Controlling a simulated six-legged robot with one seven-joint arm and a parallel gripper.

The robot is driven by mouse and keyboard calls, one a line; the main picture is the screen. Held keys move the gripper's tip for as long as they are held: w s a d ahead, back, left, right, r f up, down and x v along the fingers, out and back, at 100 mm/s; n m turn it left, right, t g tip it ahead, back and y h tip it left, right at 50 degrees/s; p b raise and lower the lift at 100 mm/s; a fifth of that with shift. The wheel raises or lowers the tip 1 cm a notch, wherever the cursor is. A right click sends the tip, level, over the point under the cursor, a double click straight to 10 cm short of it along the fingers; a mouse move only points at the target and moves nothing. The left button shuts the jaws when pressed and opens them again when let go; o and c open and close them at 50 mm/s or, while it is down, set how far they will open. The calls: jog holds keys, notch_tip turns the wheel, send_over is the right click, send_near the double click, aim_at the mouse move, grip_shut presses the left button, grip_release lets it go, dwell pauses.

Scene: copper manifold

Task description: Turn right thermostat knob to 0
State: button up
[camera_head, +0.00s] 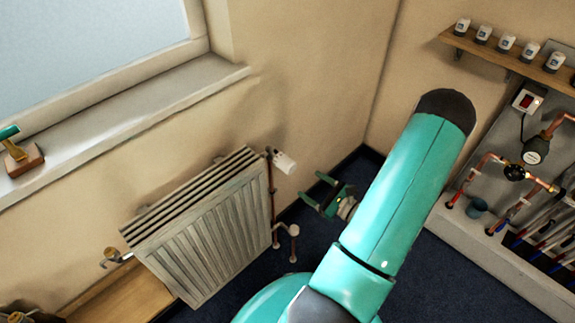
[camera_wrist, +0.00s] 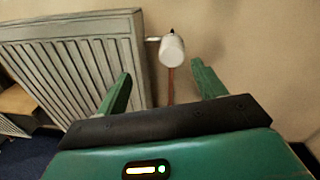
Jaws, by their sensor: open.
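The right thermostat knob (camera_head: 284,162) is a white cylinder at the top right corner of the radiator (camera_head: 208,235), on a copper pipe. It also shows in the wrist view (camera_wrist: 172,50), above and between the fingertips, with a small dark mark on its top edge. My gripper (camera_head: 314,187) is open and empty, to the right of and a little below the knob in the head view. In the wrist view my gripper (camera_wrist: 161,72) points towards the knob with its fingers spread and does not touch it. The knob's number scale is too small to read.
A window sill (camera_head: 130,115) runs along the wall above the radiator. A lower pipe valve (camera_head: 293,231) stands below the knob. A panel with copper pipes (camera_head: 490,165) and a shelf (camera_head: 515,62) with several small jars are at the right. Dark floor lies between.

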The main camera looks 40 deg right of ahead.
aim_at(292, 169)
jog(key=shift+m+h, duration=0.7)
jog(key=shift+h, duration=0.1)
jog(key=w, duration=0.4)
jog(key=w+f, duration=0.1)
jog(key=w, duration=0.7)
jog(key=shift+w+d+f, duration=0.15)
jog(key=shift+w+d, duration=0.25)
jog(key=c, duration=1)
